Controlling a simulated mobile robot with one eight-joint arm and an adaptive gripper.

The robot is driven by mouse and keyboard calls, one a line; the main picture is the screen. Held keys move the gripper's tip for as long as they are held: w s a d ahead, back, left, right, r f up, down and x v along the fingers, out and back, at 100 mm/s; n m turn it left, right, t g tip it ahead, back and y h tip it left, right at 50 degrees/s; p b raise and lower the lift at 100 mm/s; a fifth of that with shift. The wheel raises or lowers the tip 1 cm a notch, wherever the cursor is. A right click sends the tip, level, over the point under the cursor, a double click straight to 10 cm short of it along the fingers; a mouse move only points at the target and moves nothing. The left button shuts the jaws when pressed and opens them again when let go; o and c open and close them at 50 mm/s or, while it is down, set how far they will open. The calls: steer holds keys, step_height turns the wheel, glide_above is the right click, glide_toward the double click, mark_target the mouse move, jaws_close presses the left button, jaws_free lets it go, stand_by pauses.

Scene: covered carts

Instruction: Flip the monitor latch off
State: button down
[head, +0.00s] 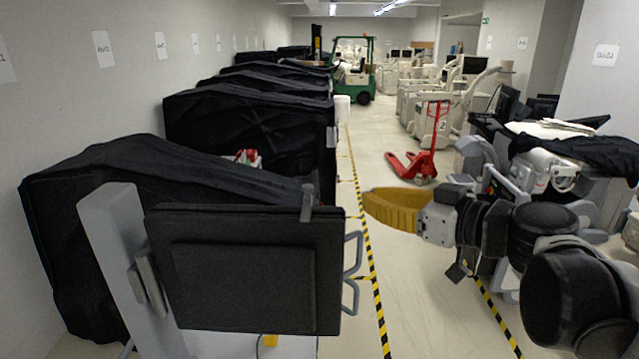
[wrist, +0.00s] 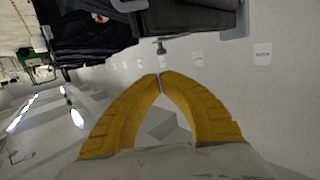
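The black monitor (head: 255,270) stands at the front left on a pale grey stand, its dark back or screen face toward me. The latch (head: 307,200) is a small grey piece sticking up at the monitor's top edge, near its right corner. In the wrist view the latch (wrist: 161,47) hangs below the dark monitor edge, just beyond my fingertips. My gripper (head: 368,198) has yellow fingers, is to the right of the latch and apart from it. In the wrist view its fingertips (wrist: 160,76) meet, with nothing between them.
Grey handles (head: 352,270) stick out from the monitor's right side. Black-covered carts (head: 250,120) line the left wall. A red pallet jack (head: 430,150) and a green forklift (head: 362,80) stand farther back. Equipment (head: 560,170) crowds the right. The striped-edged aisle is open.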

mark_target(307, 201)
steer(key=p+x, duration=0.2)
steer(key=x, duration=1.2)
steer(key=shift+w+f, duration=0.1)
steer(key=shift+w, duration=0.1)
